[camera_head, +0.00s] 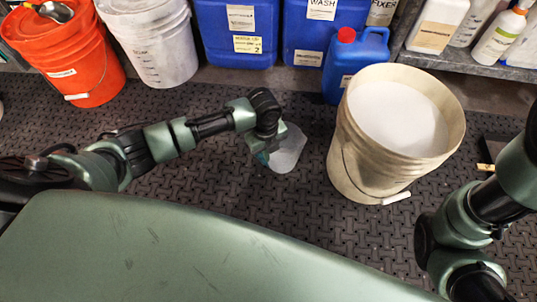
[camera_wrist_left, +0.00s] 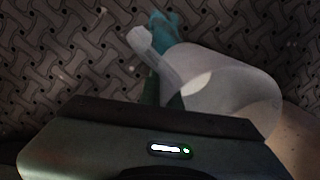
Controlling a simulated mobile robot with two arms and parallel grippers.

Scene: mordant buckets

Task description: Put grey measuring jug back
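The grey measuring jug (camera_head: 289,150) is pale and translucent. In the head view it is just right of my left gripper (camera_head: 262,157), over the dark mat and left of the cream bucket. In the left wrist view the jug (camera_wrist_left: 228,88) lies to the right of the fingers, and its handle crosses between them. My left gripper (camera_wrist_left: 168,60) appears shut on that handle. The fingertips are partly hidden by the handle, and I cannot tell the jug's exact height above the mat. My right arm shows at the right edge, but its gripper is out of view.
A cream bucket (camera_head: 345,163) with white contents stands close right of the jug. Behind are an orange bucket (camera_head: 85,68), a white bucket (camera_head: 160,62), blue containers (camera_head: 225,50) and a red-capped blue can (camera_head: 345,75). A grey shelf (camera_head: 470,65) holds bottles. Mat left of the jug is clear.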

